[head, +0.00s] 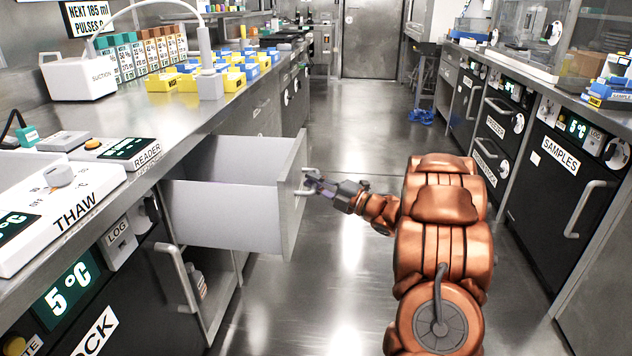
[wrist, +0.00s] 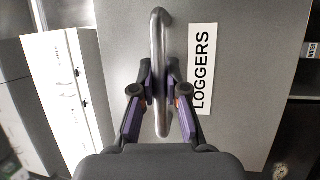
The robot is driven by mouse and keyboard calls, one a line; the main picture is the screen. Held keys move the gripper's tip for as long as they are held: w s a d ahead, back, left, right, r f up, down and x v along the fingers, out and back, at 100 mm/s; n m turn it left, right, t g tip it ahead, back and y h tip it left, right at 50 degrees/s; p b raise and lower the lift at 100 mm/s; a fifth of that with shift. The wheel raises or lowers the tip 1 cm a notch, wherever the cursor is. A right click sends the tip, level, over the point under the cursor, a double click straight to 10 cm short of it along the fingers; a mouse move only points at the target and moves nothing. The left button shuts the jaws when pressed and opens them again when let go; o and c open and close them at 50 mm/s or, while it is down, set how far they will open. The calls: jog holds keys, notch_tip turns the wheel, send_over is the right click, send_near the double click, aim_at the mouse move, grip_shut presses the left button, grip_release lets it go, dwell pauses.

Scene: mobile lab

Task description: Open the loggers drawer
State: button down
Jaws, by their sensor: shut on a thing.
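The loggers drawer (head: 235,195) stands pulled well out of the left bench in the head view, its light grey side wall showing. Its front panel (wrist: 225,50) fills much of the wrist view and carries a label reading LOGGERS (wrist: 202,68). The drawer handle (wrist: 160,28) is a metal bar running up and down the wrist view. My gripper (head: 314,184) is at the handle, and in the wrist view my gripper (wrist: 160,92) has its two fingers shut on the bar from both sides. The inside floor of the drawer is hidden in the head view.
The left bench top holds a THAW unit (head: 75,205), a READER (head: 125,150) and yellow and blue racks (head: 215,70). An open cupboard with bottles (head: 195,280) lies under the drawer. Dark cabinets (head: 565,190) line the right.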

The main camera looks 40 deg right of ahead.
jog(key=shift+d, duration=0.2)
jog(key=c, duration=1.2)
grip_release()
jog(key=shift+a, duration=0.1)
jog(key=v, duration=1.2)
